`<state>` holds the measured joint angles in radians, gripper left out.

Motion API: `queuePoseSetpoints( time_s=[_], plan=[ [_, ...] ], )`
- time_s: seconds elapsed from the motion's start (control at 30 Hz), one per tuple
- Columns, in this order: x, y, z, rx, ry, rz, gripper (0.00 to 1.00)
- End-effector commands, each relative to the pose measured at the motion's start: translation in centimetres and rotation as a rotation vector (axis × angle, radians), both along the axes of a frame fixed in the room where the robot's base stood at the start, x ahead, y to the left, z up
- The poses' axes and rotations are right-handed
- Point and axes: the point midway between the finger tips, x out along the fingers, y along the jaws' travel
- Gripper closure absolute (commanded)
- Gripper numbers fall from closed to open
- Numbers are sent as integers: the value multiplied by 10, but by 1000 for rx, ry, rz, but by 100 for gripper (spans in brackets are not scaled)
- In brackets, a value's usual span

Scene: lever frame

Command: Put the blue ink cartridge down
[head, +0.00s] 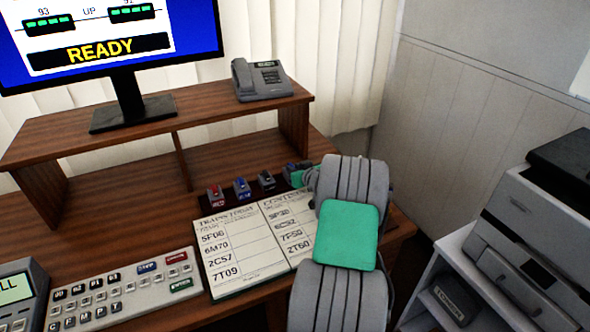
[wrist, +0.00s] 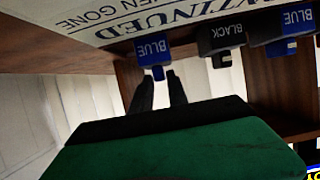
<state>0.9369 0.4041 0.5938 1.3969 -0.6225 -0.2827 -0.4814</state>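The blue ink cartridge (wrist: 153,50) shows at the tips of my gripper (wrist: 160,77) in the wrist view, where the picture is upside down. The two dark fingers stand close together, one on each side of its small blue tab, and appear shut on it. In the head view this blue cartridge (head: 291,167) is partly hidden by my gripper (head: 303,176). It is at the right end of a row of cartridges. Whether it rests on the dark strip under the row I cannot tell.
A red cartridge (head: 215,194), another blue cartridge (head: 241,188) and a black cartridge (head: 266,181) stand left of it. An open log book (head: 245,250) lies in front. The monitor shelf (head: 150,122) rises behind. A printer (head: 540,250) stands at right.

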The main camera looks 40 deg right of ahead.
Motion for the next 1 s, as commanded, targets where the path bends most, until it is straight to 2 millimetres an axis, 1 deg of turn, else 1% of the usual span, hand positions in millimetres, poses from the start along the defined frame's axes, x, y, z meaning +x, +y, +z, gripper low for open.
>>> queuePoseSetpoints(
  time_s=[0.03,0.17,0.47,0.57,0.67,0.8,0.9,1.0],
  plan=[
    [0,0,0,0,0,0,76],
    [0,0,1,0,0,0,65],
    [-1,0,4,0,0,0,64],
    [-13,2,8,0,-1,-3,64],
    [-34,8,17,-1,-2,-4,64],
    [-68,17,32,-2,-2,-5,64],
    [-87,24,39,-1,-1,-4,64],
    [-100,28,45,-1,-1,-3,64]
  ],
)
